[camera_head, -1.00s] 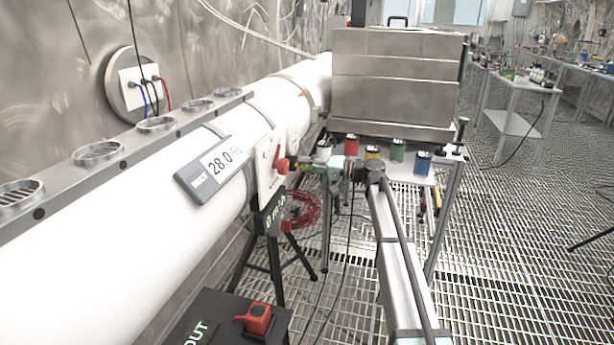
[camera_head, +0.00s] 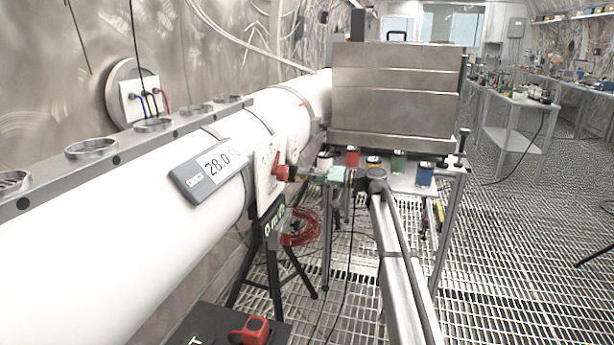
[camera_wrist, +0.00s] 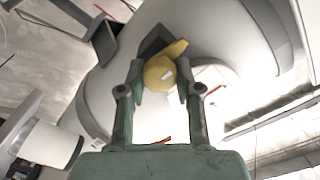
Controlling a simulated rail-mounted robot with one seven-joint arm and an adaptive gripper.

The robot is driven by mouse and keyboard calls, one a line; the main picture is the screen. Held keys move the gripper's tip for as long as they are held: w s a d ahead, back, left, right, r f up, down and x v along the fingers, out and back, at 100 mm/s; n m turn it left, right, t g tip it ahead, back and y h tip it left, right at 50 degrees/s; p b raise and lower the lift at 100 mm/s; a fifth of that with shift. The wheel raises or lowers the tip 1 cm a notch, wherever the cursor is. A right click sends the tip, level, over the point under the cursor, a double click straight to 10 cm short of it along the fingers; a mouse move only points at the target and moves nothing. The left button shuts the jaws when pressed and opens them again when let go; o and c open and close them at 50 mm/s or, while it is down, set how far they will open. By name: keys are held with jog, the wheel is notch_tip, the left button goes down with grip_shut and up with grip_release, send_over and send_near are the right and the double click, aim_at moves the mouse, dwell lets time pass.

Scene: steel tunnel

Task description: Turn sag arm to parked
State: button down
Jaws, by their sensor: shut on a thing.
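A yellow knob with a short arm (camera_wrist: 160,72), which I take for the sag arm, sits at a dark mount on a white curved body in the wrist view. My gripper (camera_wrist: 160,78) has its two green fingers on either side of the knob and is shut on it. In the head view my gripper (camera_head: 312,174) reaches left to the white pipe (camera_head: 130,215), beside a white plate (camera_head: 265,172) with a red lever (camera_head: 277,165). I cannot make out the yellow knob there. Any parked marking is too small to read.
A black stand (camera_head: 270,240) is under the pipe. A black box with a red switch (camera_head: 255,328) is below.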

jog(key=c, duration=0.8)
grip_release()
jog(key=shift+a, duration=0.1)
jog(key=d, duration=0.4)
jog(key=s+d, duration=0.1)
jog(key=d, duration=0.3)
jog(key=s+d, duration=0.1)
jog(key=d, duration=0.3)
jog(key=shift+s, duration=0.1)
